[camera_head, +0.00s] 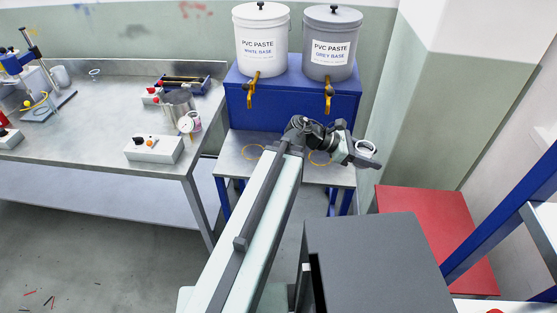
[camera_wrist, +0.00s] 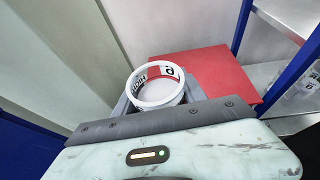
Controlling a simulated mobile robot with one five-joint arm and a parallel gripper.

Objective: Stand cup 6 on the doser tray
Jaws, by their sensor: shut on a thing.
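Cup 6 is a white, open-topped cup with a red label bearing a "6", seen in the wrist view (camera_wrist: 157,103). My gripper (camera_head: 365,152) is shut on it, and the cup's pale rim (camera_head: 367,146) shows between the jaws in the head view. The cup is held in the air, right of the doser tray (camera_head: 237,167). The tray is a grey metal shelf with two yellow rings on it, in front of the blue stand. My arm hides part of the tray's middle. The cup's lower part is hidden by my gripper in the wrist view.
White (camera_head: 262,45) and grey (camera_head: 331,48) paste buckets stand on the blue stand (camera_head: 290,100), with yellow taps (camera_head: 328,92) over the tray. A cluttered workbench (camera_head: 100,120) is at left. A red surface (camera_head: 440,225) and blue-framed shelving (camera_head: 500,225) are at right, beside a wall.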

